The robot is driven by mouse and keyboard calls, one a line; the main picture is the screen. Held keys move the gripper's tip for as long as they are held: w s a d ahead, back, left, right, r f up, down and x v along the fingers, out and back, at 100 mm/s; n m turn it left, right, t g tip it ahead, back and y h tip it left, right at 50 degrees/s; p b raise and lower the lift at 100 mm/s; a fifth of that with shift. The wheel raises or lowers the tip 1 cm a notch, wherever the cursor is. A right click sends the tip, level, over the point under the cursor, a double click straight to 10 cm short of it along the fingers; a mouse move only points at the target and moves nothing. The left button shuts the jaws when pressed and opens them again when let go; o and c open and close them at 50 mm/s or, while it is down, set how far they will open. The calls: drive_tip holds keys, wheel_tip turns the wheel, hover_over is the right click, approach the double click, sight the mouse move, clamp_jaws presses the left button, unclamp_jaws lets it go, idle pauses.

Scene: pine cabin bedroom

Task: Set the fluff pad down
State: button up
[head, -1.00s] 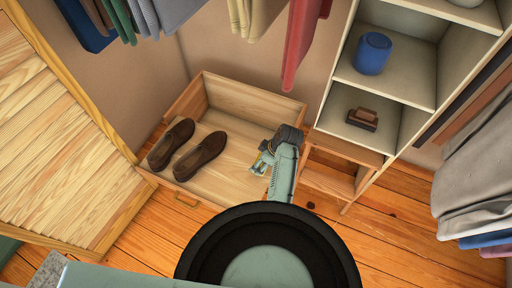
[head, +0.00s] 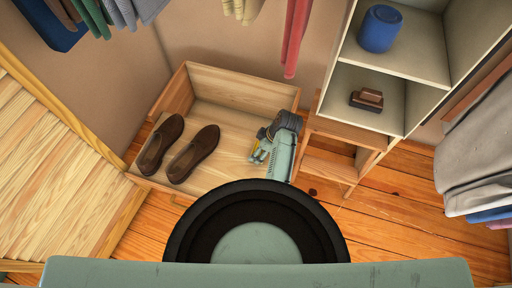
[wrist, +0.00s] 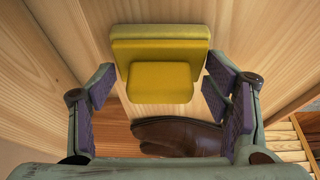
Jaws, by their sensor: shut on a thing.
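The fluff pad, a yellow block with a smaller yellow block on it, shows between my fingers in the wrist view (wrist: 160,62). My gripper (wrist: 160,100) is shut on it, its purple finger pads to either side. Whether the pad touches the drawer floor I cannot tell.
Two brown shoes (head: 193,154) lie in the drawer's left part; a shoe also shows in the wrist view (wrist: 180,136). A shelf unit at right holds a blue canister (head: 380,28) and a brown brush (head: 367,98). Clothes hang above. A slatted door (head: 60,170) stands left.

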drive_tip(key=shift+d, duration=0.1)
drive_tip(key=shift+f, duration=0.1)
drive_tip(key=o, duration=1.1)
drive_tip(key=v, duration=1.2)
